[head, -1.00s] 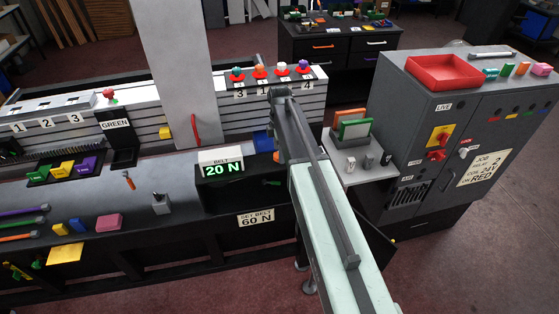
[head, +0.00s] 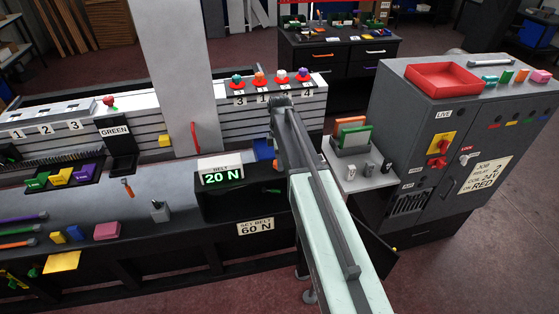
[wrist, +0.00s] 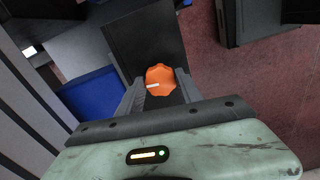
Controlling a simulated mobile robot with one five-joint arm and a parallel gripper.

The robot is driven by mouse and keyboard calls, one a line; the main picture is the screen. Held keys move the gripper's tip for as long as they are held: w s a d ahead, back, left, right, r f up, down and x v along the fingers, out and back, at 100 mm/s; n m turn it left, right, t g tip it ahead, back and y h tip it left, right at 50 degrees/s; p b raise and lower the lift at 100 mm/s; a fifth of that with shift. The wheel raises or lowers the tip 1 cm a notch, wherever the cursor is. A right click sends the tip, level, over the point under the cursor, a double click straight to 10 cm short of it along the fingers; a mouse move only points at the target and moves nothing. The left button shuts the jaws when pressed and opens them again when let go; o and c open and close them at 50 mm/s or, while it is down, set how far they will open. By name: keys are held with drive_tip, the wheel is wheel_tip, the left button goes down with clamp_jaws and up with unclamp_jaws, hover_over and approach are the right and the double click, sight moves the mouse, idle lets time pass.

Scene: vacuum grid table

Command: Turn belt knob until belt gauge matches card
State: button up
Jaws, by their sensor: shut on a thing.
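The belt gauge (head: 222,176) on the black box reads 20 N in green digits. The card (head: 255,227) on the bench front below it reads SET BELT 60 N. The orange belt knob (wrist: 160,80), with a white pointer mark toward the left, shows in the wrist view. My gripper (wrist: 158,88) has its two fingers on either side of the knob and is shut on it.
A blue bin (head: 264,149) stands behind the gauge box. A grey shelf (head: 358,166) with green and orange blocks is right of my arm. The grey cabinet (head: 400,120) with a red tray (head: 443,73) stands farther right.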

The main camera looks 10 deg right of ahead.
drive_tip(key=m, duration=1.5)
drive_tip(key=shift+a, duration=0.1)
drive_tip(key=m, duration=0.3)
drive_tip(key=shift+m, duration=0.4)
drive_tip(key=m, duration=0.8)
drive_tip(key=shift+a+m, duration=0.1)
drive_tip(key=shift+m, duration=1.8)
